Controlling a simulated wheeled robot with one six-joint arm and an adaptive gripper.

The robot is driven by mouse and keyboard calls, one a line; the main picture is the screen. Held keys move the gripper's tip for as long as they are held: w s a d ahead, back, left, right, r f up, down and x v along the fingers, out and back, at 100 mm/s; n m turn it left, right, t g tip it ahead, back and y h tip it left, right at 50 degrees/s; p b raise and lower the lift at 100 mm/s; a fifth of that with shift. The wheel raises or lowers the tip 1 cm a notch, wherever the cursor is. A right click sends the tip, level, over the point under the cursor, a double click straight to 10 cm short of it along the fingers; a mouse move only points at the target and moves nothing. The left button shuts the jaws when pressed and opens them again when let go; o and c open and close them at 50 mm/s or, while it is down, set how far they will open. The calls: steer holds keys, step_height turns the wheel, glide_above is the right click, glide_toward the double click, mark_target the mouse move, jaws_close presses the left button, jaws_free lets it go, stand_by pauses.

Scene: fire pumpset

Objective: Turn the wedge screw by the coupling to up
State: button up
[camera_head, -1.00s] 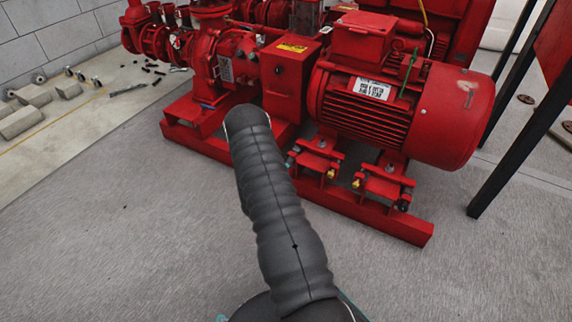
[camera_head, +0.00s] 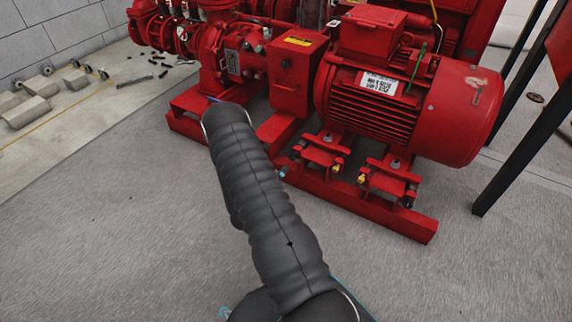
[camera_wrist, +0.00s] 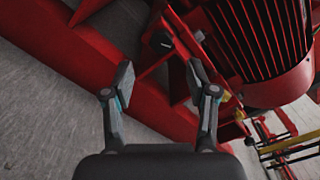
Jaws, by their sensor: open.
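The red motor (camera_head: 375,100) stands on the red base frame (camera_head: 330,200), with the red coupling guard box (camera_head: 297,75) to its left. My gripper (camera_wrist: 160,83) is open and empty, apart from the screw.
A yellow fitting (camera_wrist: 239,114) sits right of my right finger. The red frame rail (camera_wrist: 85,50) runs diagonally past my left finger. Black legs (camera_head: 515,145) stand right of the motor. Grey floor (camera_head: 120,220) is clear in front and left.

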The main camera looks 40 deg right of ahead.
mark_target(291, 157)
steer(key=shift+v, duration=1.85)
steer(key=w+d+m+p, duration=0.1)
steer(key=d+m+p, duration=0.1)
steer(key=d+m, duration=0.1)
steer(key=w+d+m+p, duration=0.1)
steer(key=d+m+p, duration=0.1)
steer(key=d+m, duration=0.1)
steer(key=w+d+m+p, duration=0.2)
steer(key=d+m, duration=0.1)
steer(key=d, duration=0.1)
steer(key=shift+r, duration=0.2)
jaws_close()
